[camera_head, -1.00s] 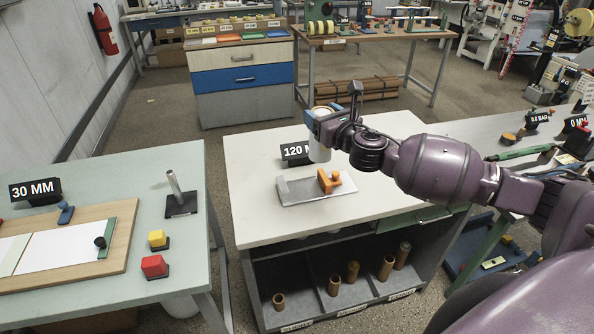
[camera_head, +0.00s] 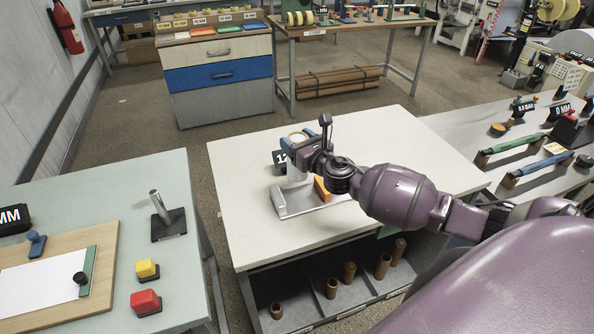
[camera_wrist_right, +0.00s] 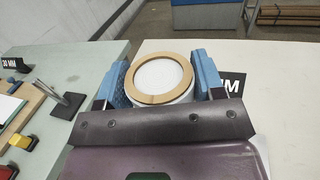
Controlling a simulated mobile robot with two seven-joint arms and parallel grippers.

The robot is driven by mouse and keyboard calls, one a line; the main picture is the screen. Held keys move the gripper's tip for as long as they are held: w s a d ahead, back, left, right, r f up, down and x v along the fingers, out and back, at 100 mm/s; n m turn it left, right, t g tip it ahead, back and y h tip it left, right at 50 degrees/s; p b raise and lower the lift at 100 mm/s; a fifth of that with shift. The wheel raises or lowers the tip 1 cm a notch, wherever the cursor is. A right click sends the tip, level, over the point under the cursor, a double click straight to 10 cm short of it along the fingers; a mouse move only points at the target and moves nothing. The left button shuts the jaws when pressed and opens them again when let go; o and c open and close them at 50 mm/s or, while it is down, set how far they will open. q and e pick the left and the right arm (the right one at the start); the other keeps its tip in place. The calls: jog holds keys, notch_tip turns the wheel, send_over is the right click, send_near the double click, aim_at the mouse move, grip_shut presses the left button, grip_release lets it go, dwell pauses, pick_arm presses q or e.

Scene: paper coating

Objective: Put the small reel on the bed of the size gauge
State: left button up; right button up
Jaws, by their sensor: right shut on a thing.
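The small reel, a white roll with a tan ring at its end (camera_head: 296,172), is upright between the blue fingers of my right gripper (camera_head: 299,140). In the right wrist view the reel (camera_wrist_right: 162,80) sits between both fingers, and the gripper is shut on it. The size gauge is a grey metal bed (camera_head: 291,205) with an orange block (camera_head: 321,189) on the white table. My left gripper is not in view.
A black size sign (camera_head: 279,160), partly hidden by the gripper, stands behind the gauge. The white table (camera_head: 245,165) is clear to the left. A green table (camera_head: 190,260) with a metal post (camera_head: 160,207) and red (camera_head: 145,302) and yellow blocks stands left.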

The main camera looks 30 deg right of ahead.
aim_at(294, 174)
notch_tip(294, 174, down, 5)
jog(key=shift+r+b, duration=0.1)
jog(key=shift+b, duration=0.3)
jog(key=shift+w+f, duration=0.1)
jog(key=shift+f, duration=0.4)
jog(key=shift+f+p, duration=0.35)
jog(key=shift+f, duration=0.5)
jog(key=shift+f+b, duration=0.95)
jog(key=shift+b, duration=0.15)
jog(key=shift+f, duration=0.3)
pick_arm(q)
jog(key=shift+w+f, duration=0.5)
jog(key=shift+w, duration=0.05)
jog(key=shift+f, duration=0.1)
